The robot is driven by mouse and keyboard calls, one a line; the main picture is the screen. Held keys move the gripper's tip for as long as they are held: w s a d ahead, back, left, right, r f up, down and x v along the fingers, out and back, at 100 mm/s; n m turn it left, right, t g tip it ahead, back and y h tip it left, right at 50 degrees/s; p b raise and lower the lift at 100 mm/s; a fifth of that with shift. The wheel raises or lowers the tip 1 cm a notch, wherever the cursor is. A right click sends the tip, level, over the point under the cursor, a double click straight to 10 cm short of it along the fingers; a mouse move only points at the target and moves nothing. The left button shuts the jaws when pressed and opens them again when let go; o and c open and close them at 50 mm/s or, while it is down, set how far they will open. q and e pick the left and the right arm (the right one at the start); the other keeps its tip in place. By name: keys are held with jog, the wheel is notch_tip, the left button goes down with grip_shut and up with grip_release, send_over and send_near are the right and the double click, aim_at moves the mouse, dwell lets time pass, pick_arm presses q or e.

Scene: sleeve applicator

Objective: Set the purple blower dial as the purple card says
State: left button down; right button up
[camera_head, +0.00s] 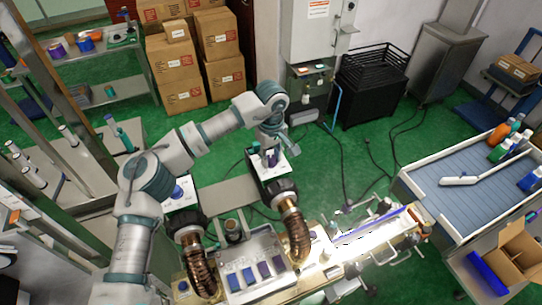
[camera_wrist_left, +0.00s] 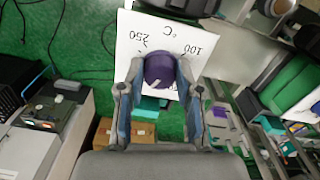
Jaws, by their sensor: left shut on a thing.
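The purple dial (camera_wrist_left: 160,72) sits on a white panel (camera_wrist_left: 135,35) printed with 100, 250 and °C, upside down in the left wrist view. My left gripper (camera_wrist_left: 155,85) has its fingers on both sides of the dial and is shut on it. A light pointer mark shows on the dial's face. In the head view my left gripper (camera_head: 271,155) is at the white panel (camera_head: 287,166) of the far blower, largely covering the dial. Several blue and purple cards (camera_head: 264,269) stand on a grey holder (camera_head: 262,242); their writing is too small to read. My right gripper is not in view.
A nearer blower has a blue dial (camera_head: 178,192). Ribbed hoses (camera_head: 296,232) run from the blowers to the bright bench area. A grey cabinet (camera_head: 309,85) and black crates (camera_head: 374,70) stand behind. A conveyor table (camera_head: 455,190) with bottles is at right. Green floor lies between.

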aim_at(272, 157)
pick_arm(q)
jog(key=shift+f, duration=0.15)
jog(key=c, duration=0.8)
grip_release()
jog(key=shift+o, duration=0.2)
jog(key=shift+w, duration=0.1)
jog(key=shift+d, duration=0.1)
notch_tip(272, 157, up, 12)
jog(key=shift+w+d+f, duration=0.1)
